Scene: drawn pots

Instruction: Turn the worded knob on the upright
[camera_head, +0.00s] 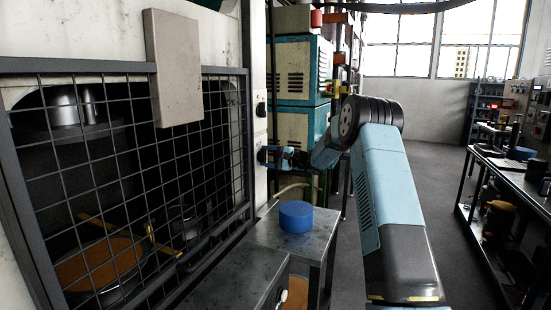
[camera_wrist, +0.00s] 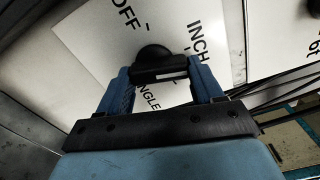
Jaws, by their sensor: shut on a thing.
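The worded knob (camera_wrist: 154,56) is black, with a bar-shaped grip, on a white plate (camera_wrist: 105,40) in the wrist view. The plate reads "OFF", "INCH" and a partly covered word ending in "NGLE". My gripper (camera_wrist: 160,76) has one blue finger on each side of the knob's bar and is shut on it. In the head view my gripper (camera_head: 272,156) is at the pale upright (camera_head: 259,130) right of the mesh guard, and the knob is hidden there. Which word the knob points to I cannot tell.
A mesh guard (camera_head: 248,150) stands left of the upright, with a grey box (camera_head: 175,70) on it. A blue round thing (camera_head: 296,216) sits on a metal table (camera_head: 262,236) below my gripper. Another lettered plate (camera_wrist: 285,35) is at the right in the wrist view. The aisle floor (camera_head: 435,190) is clear.

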